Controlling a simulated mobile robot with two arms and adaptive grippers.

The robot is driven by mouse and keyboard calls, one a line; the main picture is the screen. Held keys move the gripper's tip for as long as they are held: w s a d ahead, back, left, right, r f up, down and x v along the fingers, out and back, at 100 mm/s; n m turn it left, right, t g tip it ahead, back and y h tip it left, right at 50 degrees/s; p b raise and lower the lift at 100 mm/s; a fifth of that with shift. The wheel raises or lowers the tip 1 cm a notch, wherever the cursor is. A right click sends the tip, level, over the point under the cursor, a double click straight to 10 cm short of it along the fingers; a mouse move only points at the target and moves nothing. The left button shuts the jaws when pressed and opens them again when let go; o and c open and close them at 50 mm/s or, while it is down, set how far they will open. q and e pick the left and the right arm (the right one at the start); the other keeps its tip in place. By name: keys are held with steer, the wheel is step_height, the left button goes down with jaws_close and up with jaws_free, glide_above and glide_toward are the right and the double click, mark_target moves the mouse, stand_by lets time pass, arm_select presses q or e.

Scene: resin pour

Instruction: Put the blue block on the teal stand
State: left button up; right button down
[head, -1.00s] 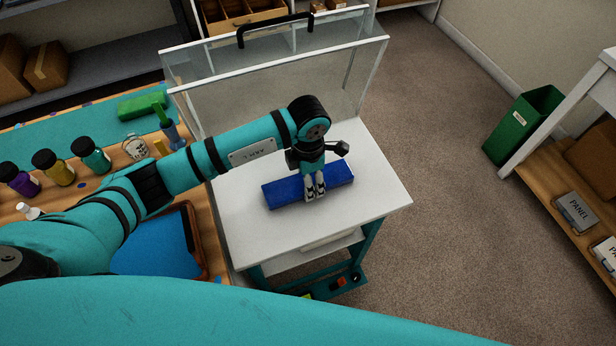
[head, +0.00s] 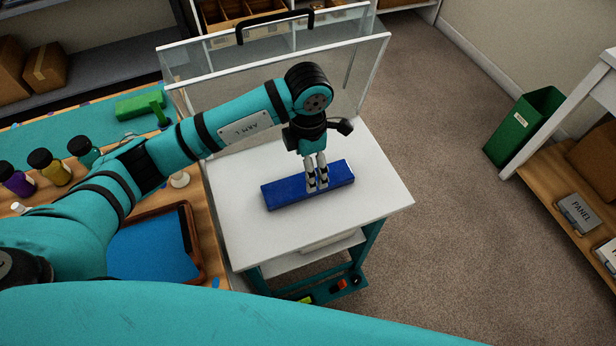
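The blue block (head: 285,192) lies flat on the white top of the teal stand (head: 245,228), long side running left to right, near the middle of the top. My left gripper (head: 317,187) points down over the right half of the block. Its two fingers stand slightly apart, with nothing visibly held between them. The fingertips overlap the block in the picture, and whether they touch it cannot be told. My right gripper is out of view.
A clear-walled box with a black handle (head: 275,22) stands behind the stand. A wooden bench at left holds a blue tray (head: 150,250), several bottles and a green piece (head: 140,104). A green bin (head: 524,125) stands at right, with open carpet between.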

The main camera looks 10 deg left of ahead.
arm_select(q)
step_height(320, 180, up, 6)
steer(key=shift+f+b, duration=0.1)
steer(key=shift+b, duration=0.4)
